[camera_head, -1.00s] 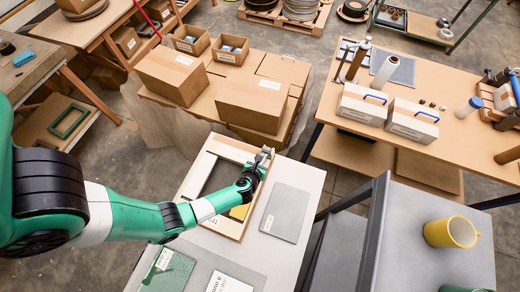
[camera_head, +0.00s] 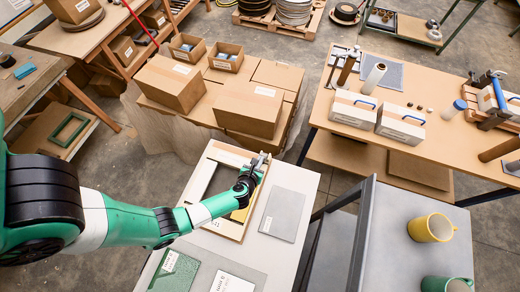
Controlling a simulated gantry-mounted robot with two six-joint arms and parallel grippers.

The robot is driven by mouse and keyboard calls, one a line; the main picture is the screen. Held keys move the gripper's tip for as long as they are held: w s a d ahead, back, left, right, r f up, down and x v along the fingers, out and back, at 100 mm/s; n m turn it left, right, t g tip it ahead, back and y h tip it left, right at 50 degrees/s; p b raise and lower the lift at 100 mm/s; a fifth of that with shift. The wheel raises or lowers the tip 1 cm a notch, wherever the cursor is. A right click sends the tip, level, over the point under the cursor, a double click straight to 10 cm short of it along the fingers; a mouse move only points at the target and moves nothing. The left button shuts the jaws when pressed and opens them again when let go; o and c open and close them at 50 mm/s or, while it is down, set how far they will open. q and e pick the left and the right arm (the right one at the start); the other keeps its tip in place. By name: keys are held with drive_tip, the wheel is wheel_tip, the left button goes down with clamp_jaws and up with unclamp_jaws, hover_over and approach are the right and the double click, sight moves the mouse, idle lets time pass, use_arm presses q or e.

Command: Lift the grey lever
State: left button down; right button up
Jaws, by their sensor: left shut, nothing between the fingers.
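My left gripper (camera_head: 259,160) is shut and empty. It is over the far right corner of a light wooden frame (camera_head: 233,152), which lies on a pale table. My left arm comes in from the left and hides part of the frame and of the yellow patch inside it. I cannot tell whether the gripper touches the frame. I cannot pick out a grey lever for certain; small grey parts at the fingertips are too small to tell apart. My right gripper is not in view.
A grey sheet (camera_head: 289,205) lies right of the frame; a green board (camera_head: 175,272) lies near the front. Cardboard boxes (camera_head: 246,105) stand behind. A grey surface at right holds a yellow mug (camera_head: 428,229) and a green mug (camera_head: 437,285). White cases stand on the workbench (camera_head: 400,165).

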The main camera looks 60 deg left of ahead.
use_arm(q)
drive_tip(key=r+p, duration=0.1)
drive_tip(key=s+d+r+p, duration=0.1)
drive_tip(key=r, duration=0.1)
drive_tip(key=shift+s+d+r, duration=0.15)
drive_tip(key=shift+s, duration=0.05)
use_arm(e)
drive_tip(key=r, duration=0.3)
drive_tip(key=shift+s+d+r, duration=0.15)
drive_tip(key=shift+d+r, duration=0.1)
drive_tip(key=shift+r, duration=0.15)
